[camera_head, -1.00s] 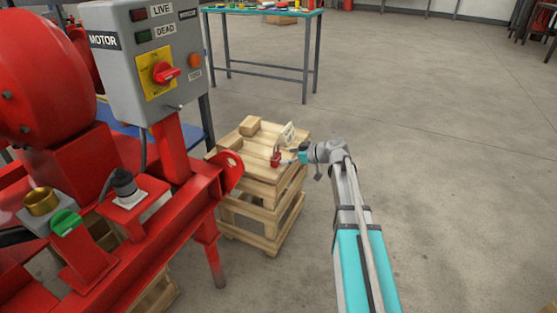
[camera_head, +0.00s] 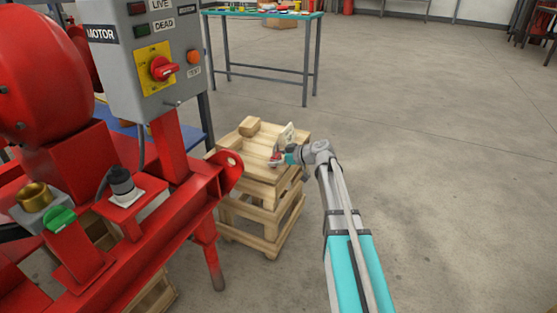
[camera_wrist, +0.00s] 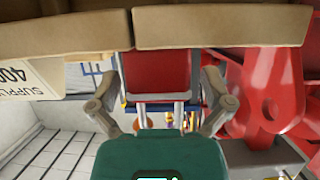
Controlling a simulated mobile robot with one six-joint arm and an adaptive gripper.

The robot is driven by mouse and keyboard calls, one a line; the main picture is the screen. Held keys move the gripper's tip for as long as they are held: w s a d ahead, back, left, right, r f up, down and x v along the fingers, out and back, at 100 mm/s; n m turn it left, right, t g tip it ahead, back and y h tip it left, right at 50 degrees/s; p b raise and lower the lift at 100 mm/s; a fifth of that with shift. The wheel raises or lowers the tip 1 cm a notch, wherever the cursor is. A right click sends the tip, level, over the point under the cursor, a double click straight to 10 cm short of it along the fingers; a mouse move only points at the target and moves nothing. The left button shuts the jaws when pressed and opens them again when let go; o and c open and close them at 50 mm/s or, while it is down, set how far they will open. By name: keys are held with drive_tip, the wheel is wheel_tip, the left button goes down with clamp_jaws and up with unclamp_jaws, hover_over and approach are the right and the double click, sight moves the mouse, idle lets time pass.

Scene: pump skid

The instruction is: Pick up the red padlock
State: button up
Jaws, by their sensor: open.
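The red padlock (camera_head: 274,161) stands on the top of the wooden crate stack, near its right front edge. In the wrist view the padlock (camera_wrist: 160,73) shows as a red body with two grey shackle legs, upside down in the picture. My gripper (camera_head: 284,158) is at the padlock, reaching in from the right. In the wrist view my gripper (camera_wrist: 160,88) is open, with one finger on each side of the padlock body. I cannot tell whether either finger touches it.
The red pump skid (camera_head: 170,213) and grey motor box (camera_head: 128,75) stand left. Floor on the right is clear.

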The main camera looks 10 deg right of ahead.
drive_tip(key=c, duration=1.2)
drive_tip(key=shift+r, duration=0.15)
drive_tip(key=shift+r+p, duration=0.95)
drive_tip(key=shift+p, duration=0.15)
drive_tip(key=s+a+r+p, duration=0.1)
drive_tip(key=s+r+p, duration=0.9)
drive_tip(key=s, duration=0.4)
drive_tip(key=shift+a+r+p, duration=0.4)
